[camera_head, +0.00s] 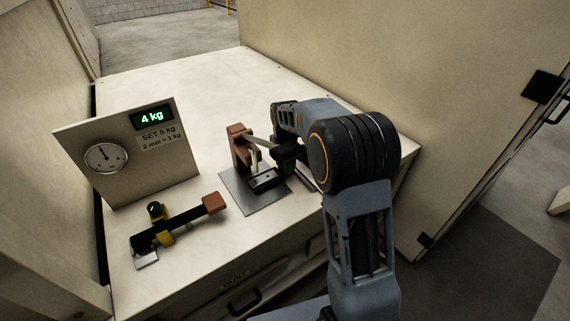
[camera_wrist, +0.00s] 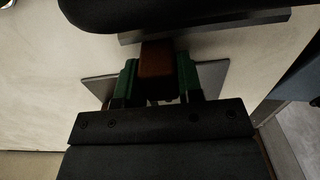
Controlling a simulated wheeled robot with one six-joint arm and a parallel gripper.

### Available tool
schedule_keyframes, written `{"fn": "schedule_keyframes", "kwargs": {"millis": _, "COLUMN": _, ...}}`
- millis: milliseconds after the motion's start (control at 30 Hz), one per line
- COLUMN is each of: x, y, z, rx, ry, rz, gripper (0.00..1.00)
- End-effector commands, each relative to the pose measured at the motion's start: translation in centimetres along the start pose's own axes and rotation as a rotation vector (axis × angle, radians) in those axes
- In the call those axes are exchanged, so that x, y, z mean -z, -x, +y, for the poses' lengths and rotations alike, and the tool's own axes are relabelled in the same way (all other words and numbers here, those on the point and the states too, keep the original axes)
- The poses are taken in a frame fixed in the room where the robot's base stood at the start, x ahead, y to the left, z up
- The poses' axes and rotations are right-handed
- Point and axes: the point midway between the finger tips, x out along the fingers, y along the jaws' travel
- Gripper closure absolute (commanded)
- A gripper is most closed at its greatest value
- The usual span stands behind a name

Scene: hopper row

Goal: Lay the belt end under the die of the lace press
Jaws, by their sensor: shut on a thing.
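The lace press (camera_head: 241,147) stands on the cabinet top, a brown post on a grey base plate (camera_head: 240,196), with a lever reaching right toward my gripper. A pale upright piece hangs over a small dark block (camera_head: 265,180) on the plate. My gripper (camera_head: 287,157) is at the lever's right end. In the wrist view, its green fingers (camera_wrist: 158,80) are shut on a brown block (camera_wrist: 157,58), which looks like the lever's handle. The plate shows below. I cannot make out the belt end; nothing clearly like it shows under the die.
A panel (camera_head: 80,182) with a dial gauge and a display reading 4 kg stands at the left. Before it lies a black bar (camera_head: 184,216) with a yellow clamp and brown end. A tall cabinet wall (camera_head: 390,80) rises behind my arm. The back of the top is clear.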

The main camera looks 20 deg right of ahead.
Motion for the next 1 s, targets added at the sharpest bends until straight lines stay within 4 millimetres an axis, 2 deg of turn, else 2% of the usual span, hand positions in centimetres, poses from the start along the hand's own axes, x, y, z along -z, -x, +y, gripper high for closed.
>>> {"fn": "schedule_keyframes", "kwargs": {"millis": 67, "x": 0.0, "y": 0.0, "z": 0.0, "rx": 0.001, "ry": 0.000, "rz": 0.000, "gripper": 0.91}}
{"fn": "schedule_keyframes", "kwargs": {"millis": 100, "x": 0.0, "y": 0.0, "z": 0.0, "rx": 0.000, "ry": 0.000, "rz": 0.000, "gripper": 0.65}}
{"fn": "schedule_keyframes", "kwargs": {"millis": 400, "x": 0.0, "y": 0.0, "z": 0.0, "rx": 0.000, "ry": 0.000, "rz": 0.000, "gripper": 0.36}}
{"fn": "schedule_keyframes", "kwargs": {"millis": 633, "x": 0.0, "y": 0.0, "z": 0.0, "rx": 0.000, "ry": 0.000, "rz": 0.000, "gripper": 0.36}}
{"fn": "schedule_keyframes", "kwargs": {"millis": 733, "x": 0.0, "y": 0.7, "z": 0.0, "rx": -0.001, "ry": 0.000, "rz": 0.000, "gripper": 0.36}}
{"fn": "schedule_keyframes", "kwargs": {"millis": 867, "x": 0.0, "y": 2.6, "z": 0.0, "rx": -0.002, "ry": 0.000, "rz": -0.001, "gripper": 0.36}}
{"fn": "schedule_keyframes", "kwargs": {"millis": 1000, "x": 0.0, "y": 5.6, "z": 0.1, "rx": -0.004, "ry": 0.000, "rz": -0.001, "gripper": 0.36}}
